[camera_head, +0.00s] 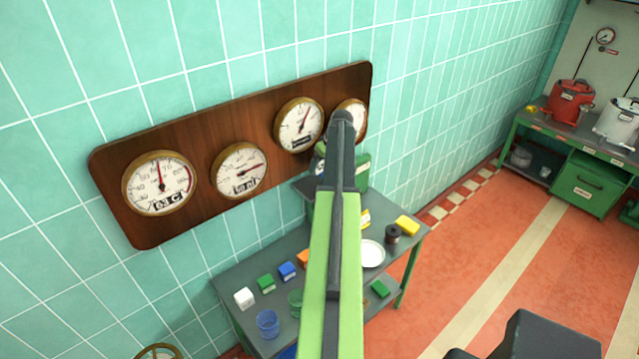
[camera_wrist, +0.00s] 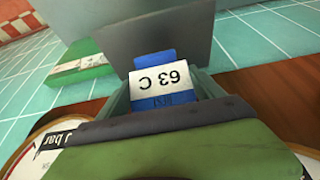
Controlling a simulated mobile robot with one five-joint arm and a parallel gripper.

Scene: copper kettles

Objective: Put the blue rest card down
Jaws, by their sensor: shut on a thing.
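The blue rest card (camera_wrist: 155,61) shows in the wrist view with a white label reading "63 C", upside down in the picture. My gripper (camera_wrist: 166,92) is shut on it, with dark jaw parts on both sides of the card. A grey flat surface (camera_wrist: 215,30) lies just beyond the card; I cannot tell whether they touch.
A wooden board (camera_head: 205,150) with several round gauges hangs on the tiled wall. The grey table (camera_head: 235,282) below bears coloured blocks, a blue cup (camera_head: 268,323), a white plate (camera_head: 372,253) and a dark cylinder (camera_head: 393,234). Red and white kettles stand far right.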

